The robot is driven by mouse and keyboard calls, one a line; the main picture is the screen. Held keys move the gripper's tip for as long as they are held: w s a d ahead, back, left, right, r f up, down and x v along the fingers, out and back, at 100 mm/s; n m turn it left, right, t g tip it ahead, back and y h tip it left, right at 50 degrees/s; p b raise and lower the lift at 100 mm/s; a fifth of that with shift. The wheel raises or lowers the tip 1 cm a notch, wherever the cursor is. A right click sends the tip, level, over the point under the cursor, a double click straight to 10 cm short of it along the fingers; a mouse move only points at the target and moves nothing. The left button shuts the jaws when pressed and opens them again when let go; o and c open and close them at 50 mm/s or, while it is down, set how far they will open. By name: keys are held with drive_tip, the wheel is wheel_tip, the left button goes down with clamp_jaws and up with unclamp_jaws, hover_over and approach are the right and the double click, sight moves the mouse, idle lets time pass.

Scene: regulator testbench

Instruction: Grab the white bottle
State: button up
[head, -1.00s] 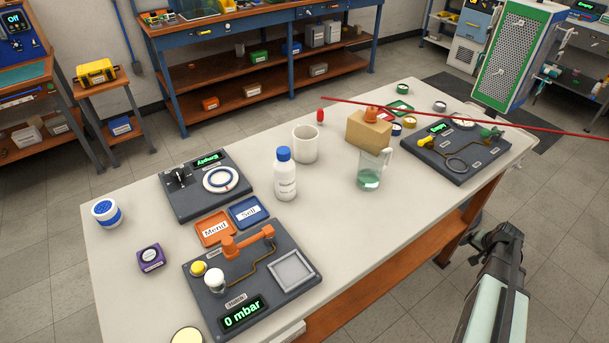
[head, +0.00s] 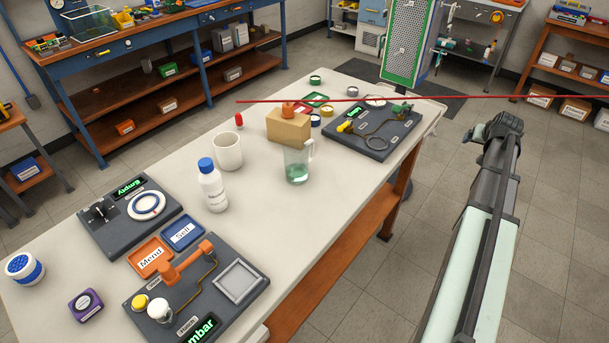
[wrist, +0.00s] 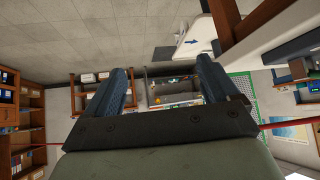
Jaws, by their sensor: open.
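The white bottle (head: 213,192) with a blue cap stands upright on the bench (head: 260,225), left of the middle in the head view. It is right of the blue tray and in front of a white mug (head: 228,151). My arm is at the right of the head view, and its end is past the bench's right edge, well away from the bottle. In the wrist view my gripper (wrist: 165,78) is open, with its two fingers wide apart and nothing between them. The bottle does not show in the wrist view.
A glass beaker (head: 297,166) and a cardboard-coloured block (head: 288,127) stand right of the bottle. Dark instrument panels (head: 130,215) and orange and blue trays (head: 182,235) lie left and in front. A thin red line (head: 420,98) crosses the head view.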

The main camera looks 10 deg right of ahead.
drive_tip(key=w+a+r+n+g, duration=0.1)
drive_tip(key=a+r+n+g, duration=0.1)
drive_tip(key=a+n, duration=0.45)
drive_tip(key=w+a+r+n+g, duration=0.2)
drive_tip(key=a+n, duration=0.1)
drive_tip(key=a, duration=0.6)
wheel_tip(320, 180, up, 11)
drive_tip(key=n+g+y, duration=0.4)
drive_tip(key=n, duration=1)
hover_over(208, 173)
drive_tip(key=w, duration=0.2)
drive_tip(key=shift+s+a+f, duration=0.1)
drive_tip(key=shift+s+f, duration=0.05)
drive_tip(key=shift+s, duration=0.05)
drive_tip(key=shift+s+a+f, duration=0.15)
drive_tip(key=shift+f, duration=3.6)
clamp_jaws()
